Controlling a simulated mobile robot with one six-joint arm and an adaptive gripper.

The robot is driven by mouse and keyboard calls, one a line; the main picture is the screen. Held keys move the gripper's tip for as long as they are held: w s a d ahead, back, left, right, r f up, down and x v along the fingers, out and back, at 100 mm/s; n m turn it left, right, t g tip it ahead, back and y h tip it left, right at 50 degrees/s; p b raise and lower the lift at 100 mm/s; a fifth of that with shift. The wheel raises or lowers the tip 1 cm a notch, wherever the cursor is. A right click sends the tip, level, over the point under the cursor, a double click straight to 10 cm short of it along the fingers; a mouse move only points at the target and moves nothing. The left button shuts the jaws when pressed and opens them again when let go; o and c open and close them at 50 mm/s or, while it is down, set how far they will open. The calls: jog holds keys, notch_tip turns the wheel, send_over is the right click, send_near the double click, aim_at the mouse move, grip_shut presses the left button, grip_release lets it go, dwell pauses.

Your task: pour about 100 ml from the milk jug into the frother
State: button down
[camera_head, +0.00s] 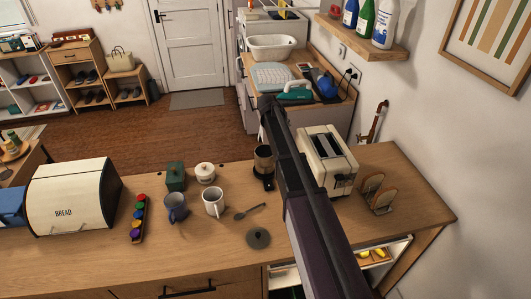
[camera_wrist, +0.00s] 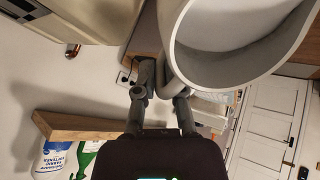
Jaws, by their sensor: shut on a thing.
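The milk jug (camera_wrist: 230,35) is pale grey-white and fills the top of the wrist view, its open mouth and bare inner wall showing. My gripper (camera_wrist: 160,88) has its two fingers closed at the jug's handle. In the head view my arm hides the gripper and most of the jug; a pale sliver of it (camera_head: 262,134) shows left of the arm, above the frother. The frother (camera_head: 264,158) is a dark cup on a black base, on the counter just left of my arm and partly covered. I cannot see milk or the frother's inside, nor judge the jug's tilt exactly.
A cream toaster (camera_head: 327,160) stands right of my arm, with a toast rack (camera_head: 378,193) beyond it. A white mug (camera_head: 213,202), blue mug (camera_head: 175,207), white lidded pot (camera_head: 205,173), spoon (camera_head: 250,211) and dark round lid (camera_head: 258,238) lie left of my arm.

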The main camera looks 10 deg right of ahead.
jog(key=shift+s+a+r+t+h, duration=0.3)
jog(key=shift+a+r+h, duration=0.1)
jog(key=shift+r, duration=0.1)
jog(key=shift+b, duration=0.35)
jog(key=shift+s+a+f+t+h+b, duration=0.2)
jog(key=shift+t+h+b, duration=0.4)
jog(key=shift+b, duration=0.45)
jog(key=shift+s+a+r+t+h+b, duration=0.25)
jog(key=shift+a+r+t+h+b, duration=0.25)
jog(key=shift+h+b, duration=0.2)
jog(key=shift+s+a+r+t+h+b, duration=0.25)
jog(key=shift+a+r+t+h+b, duration=0.1)
jog(key=shift+r+h+b, duration=0.35)
dwell(0.9)
jog(key=shift+w+d+p, duration=0.1)
jog(key=shift+p, duration=0.35)
jog(key=shift+w+d+f+g+y+p, duration=0.3)
jog(key=shift+d+f+g+y+p, duration=0.1)
jog(key=shift+g+y+p, duration=0.2)
jog(key=shift+w+d+f+g+y, duration=0.1)
jog(key=shift+d+f+g+y, duration=0.15)
jog(key=shift+f+y, duration=0.25)
jog(key=shift+w+f+p, duration=0.1)
jog(key=shift+f+p, duration=0.05)
jog(key=shift+p, duration=0.35)
